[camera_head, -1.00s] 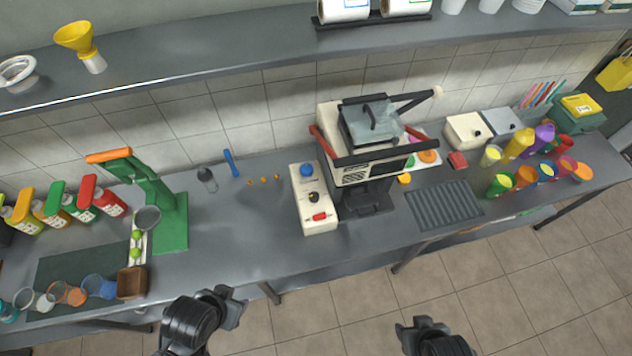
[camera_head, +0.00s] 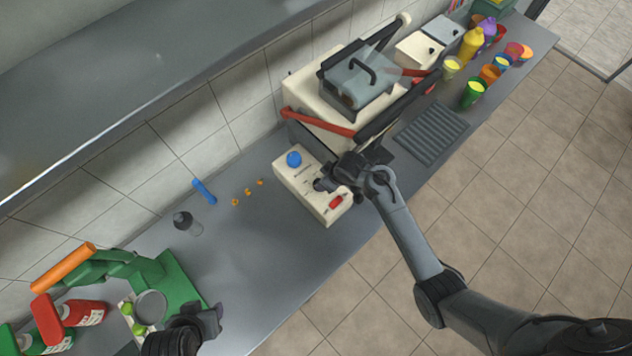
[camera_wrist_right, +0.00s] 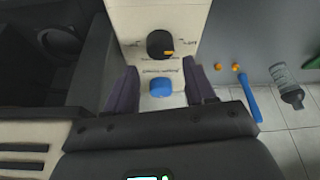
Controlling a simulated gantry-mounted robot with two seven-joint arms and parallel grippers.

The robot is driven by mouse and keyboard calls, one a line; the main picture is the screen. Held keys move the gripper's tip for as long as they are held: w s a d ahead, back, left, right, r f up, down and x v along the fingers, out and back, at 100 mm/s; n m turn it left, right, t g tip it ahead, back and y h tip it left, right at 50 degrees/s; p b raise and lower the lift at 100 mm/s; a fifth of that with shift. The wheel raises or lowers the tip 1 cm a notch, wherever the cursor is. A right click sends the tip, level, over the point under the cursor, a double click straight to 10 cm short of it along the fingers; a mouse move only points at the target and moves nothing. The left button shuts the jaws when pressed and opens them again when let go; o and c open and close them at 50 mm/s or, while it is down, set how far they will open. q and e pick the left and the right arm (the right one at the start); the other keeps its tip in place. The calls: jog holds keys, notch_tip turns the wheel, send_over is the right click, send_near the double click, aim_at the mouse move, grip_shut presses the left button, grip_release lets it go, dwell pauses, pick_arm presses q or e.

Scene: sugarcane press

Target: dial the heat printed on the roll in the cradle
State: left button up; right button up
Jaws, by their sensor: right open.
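A cream control box (camera_head: 312,178) stands on the counter with a blue knob (camera_head: 293,159), a dark dial and a red switch (camera_head: 336,202). In the right wrist view the black dial (camera_wrist_right: 160,43) with an orange mark lies just beyond my open fingers (camera_wrist_right: 160,68). The blue knob (camera_wrist_right: 160,88) shows between the fingers, and nothing is gripped. My left gripper (camera_head: 208,318) is at the lower left near the counter edge; its jaw state is unclear. The roll and cradle are not in view.
The cream press machine (camera_head: 350,90) with red and black handles stands beside the box. Left of the box are orange bits (camera_head: 248,191), a blue stick (camera_head: 204,191) and a small bottle (camera_head: 187,223). A green press (camera_head: 178,285) stands at lower left.

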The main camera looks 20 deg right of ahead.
pick_arm(q)
jog(key=shift+w+a+f+b, duration=0.15)
jog(key=shift+a+f+b, duration=0.3)
jog(key=shift+b, duration=0.05)
pick_arm(e)
jog(key=shift+x, duration=3.4)
jog(key=shift+w+a, duration=0.1)
jog(key=c, duration=0.8)
pick_arm(q)
jog(key=shift+d+r, duration=0.1)
jog(key=shift+d, duration=0.05)
